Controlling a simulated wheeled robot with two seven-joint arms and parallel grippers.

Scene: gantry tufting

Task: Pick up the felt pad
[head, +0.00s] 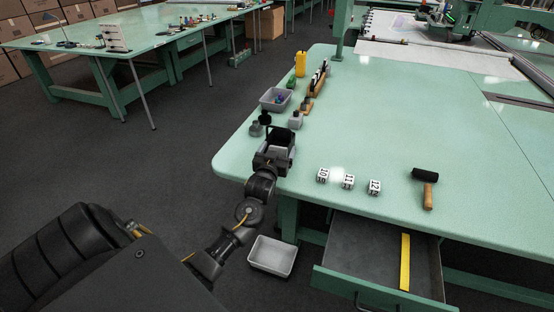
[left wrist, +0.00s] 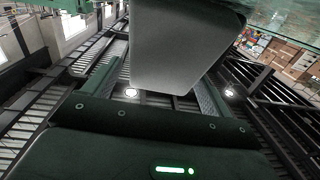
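My left gripper (head: 275,148) is at the left edge of the green table, roughly level with its top. A dark block and a pale grey face show at its fingers, but they are too small to tell apart from the gripper itself. In the left wrist view a large smooth grey slab (left wrist: 185,50) with a dark upper edge fills the top middle, close in front of the dark gripper body. I cannot tell whether it is the felt pad or whether the fingers grip it. No felt pad can be made out on the table. My right gripper is not in view.
On the green table (head: 400,130) stand numbered white cubes (head: 348,181), a black-headed mallet (head: 426,176), a grey bin (head: 276,99) and a yellow bottle (head: 300,64). An open drawer (head: 370,262) juts out below, holding a yellow strip (head: 405,262).

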